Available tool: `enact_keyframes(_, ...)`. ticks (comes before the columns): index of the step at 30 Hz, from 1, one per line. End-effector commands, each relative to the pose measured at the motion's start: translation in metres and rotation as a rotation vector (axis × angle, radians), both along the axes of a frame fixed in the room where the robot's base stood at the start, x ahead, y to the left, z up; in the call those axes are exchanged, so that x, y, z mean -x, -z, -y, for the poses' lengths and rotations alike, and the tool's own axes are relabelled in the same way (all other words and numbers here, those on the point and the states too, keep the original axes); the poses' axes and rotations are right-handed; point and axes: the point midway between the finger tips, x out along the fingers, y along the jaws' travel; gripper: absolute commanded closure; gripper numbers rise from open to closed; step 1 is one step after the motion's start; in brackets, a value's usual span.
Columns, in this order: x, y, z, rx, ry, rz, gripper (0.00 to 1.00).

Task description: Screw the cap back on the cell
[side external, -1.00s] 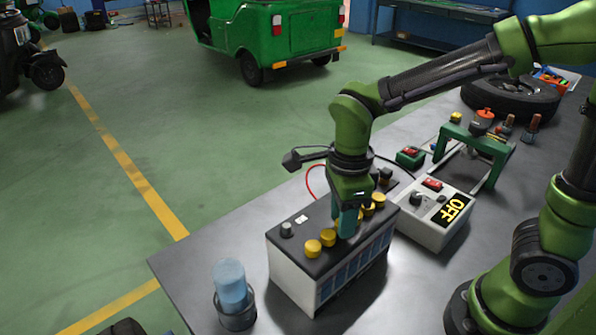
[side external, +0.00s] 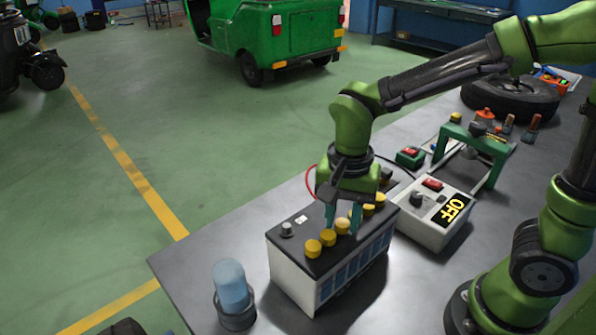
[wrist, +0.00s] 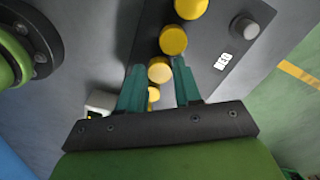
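A battery (side external: 292,275), the white and dark box with the cells, stands on the bench with a row of several yellow caps along its top. My gripper (side external: 343,226) is open and points down over the row. Its teal fingers stand apart on either side of one yellow cap (side external: 342,225). In the wrist view, this cap (wrist: 160,72) sits between the fingers (wrist: 158,64), with a gap visible on each side. The neighbouring caps (side external: 313,248) are seated in the row. The far end of the row is partly hidden by my gripper.
A pale blue bottle (side external: 230,283) stands in a dark holder left of the battery. A white box reading OFF (side external: 432,229) stands close to its right. A green stand (side external: 470,141) and a tyre (side external: 512,98) are farther back.

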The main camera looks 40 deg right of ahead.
Motion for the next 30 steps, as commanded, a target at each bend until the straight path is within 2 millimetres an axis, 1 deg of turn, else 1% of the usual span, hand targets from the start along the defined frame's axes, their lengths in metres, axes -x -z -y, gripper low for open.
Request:
enact_keyframes(3,0.0000,0.0000,0.0000,0.000,0.002,0.000,0.66)
enact_keyframes(8,0.0000,0.0000,0.0000,0.000,0.003,0.000,0.91)
enact_keyframes(9,0.0000,0.0000,0.0000,0.000,0.004,0.000,0.92)
enact_keyframes(17,0.0000,0.0000,0.0000,0.000,0.021,0.000,0.93)
enact_keyframes(20,0.0000,0.0001,0.0000,0.000,0.117,0.000,0.93)
enact_keyframes(30,0.0000,0.0006,0.0000,0.000,0.659,0.000,0.93)
